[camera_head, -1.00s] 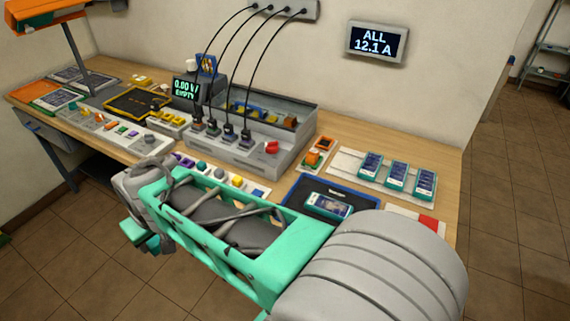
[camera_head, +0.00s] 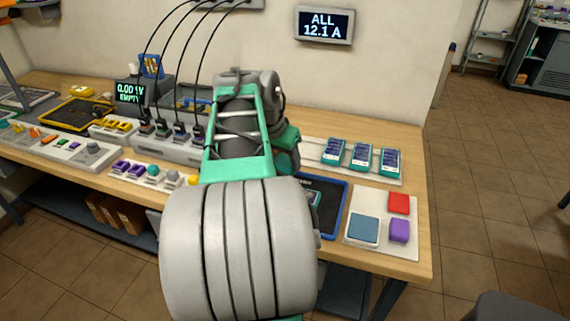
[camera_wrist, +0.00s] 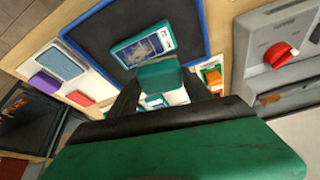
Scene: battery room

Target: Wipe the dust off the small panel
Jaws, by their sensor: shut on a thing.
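The small panel (camera_head: 364,228) is a flat blue-grey rectangle on a white board at the right front of the bench. It also shows at the upper left of the wrist view (camera_wrist: 60,64). Any dust on it is too small to make out. A red block (camera_head: 399,203) and a purple block (camera_head: 399,230) sit beside it on the board. My gripper (camera_wrist: 160,88) is shut on a teal block (camera_wrist: 157,74), above the bench and apart from the panel. In the head view my arm hides the fingertips and the held block.
A blue-edged dark mat (camera_head: 335,210) with a teal battery pack (camera_wrist: 143,45) lies left of the board. Teal battery packs (camera_head: 362,157) stand in a rack behind. A charger with cables (camera_head: 170,150) is at the left. Open floor lies right of the bench.

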